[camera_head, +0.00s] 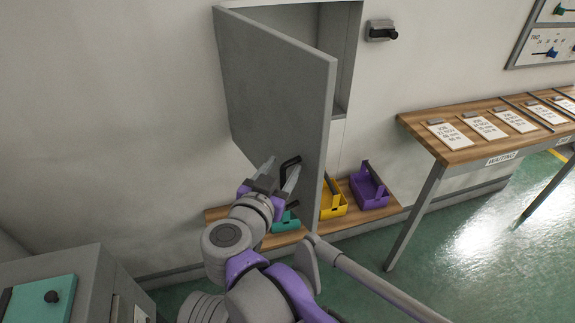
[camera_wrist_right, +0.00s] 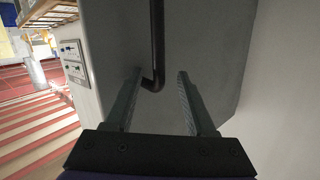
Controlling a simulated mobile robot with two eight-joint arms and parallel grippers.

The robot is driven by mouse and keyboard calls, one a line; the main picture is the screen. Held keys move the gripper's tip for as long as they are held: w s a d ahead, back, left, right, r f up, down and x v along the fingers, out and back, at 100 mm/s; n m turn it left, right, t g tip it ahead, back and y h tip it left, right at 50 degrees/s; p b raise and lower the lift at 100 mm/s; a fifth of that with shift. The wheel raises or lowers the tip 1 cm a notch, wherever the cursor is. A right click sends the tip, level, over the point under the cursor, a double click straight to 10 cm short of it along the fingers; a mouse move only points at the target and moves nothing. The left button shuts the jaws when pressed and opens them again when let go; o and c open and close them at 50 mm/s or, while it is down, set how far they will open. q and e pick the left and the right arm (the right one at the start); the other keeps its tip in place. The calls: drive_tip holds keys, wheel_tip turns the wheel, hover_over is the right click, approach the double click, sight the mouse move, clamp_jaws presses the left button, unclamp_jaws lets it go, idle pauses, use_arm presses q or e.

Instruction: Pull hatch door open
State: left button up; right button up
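The grey hatch door (camera_head: 270,90) stands well open, swung out from the wall with its hinge side at the left. Part of the grey recess (camera_head: 343,60) behind it shows; the door hides the rest. A black bar handle (camera_head: 291,162) is on the door near its lower free edge. My right gripper (camera_head: 279,170) is open at the handle. In the right wrist view, the handle (camera_wrist_right: 157,45) runs down between the two separated fingers (camera_wrist_right: 157,80), with a visible gap to each. My left gripper is not in view.
Below the door, a low wooden shelf (camera_head: 385,211) holds a teal bin (camera_head: 287,223), a yellow bin (camera_head: 332,204) and a purple bin (camera_head: 367,188). A wooden table (camera_head: 415,122) with labelled cards stands at right. A grey cabinet (camera_head: 95,285) is at lower left.

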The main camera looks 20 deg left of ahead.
drive_tip(key=s+a, duration=0.7)
drive_tip(key=a, duration=0.1)
drive_tip(key=shift+s+r, duration=0.25)
drive_tip(key=shift+r, duration=0.1)
idle(0.5)
drive_tip(key=shift+f+p, duration=0.15)
drive_tip(key=shift+p, duration=0.15)
idle(0.3)
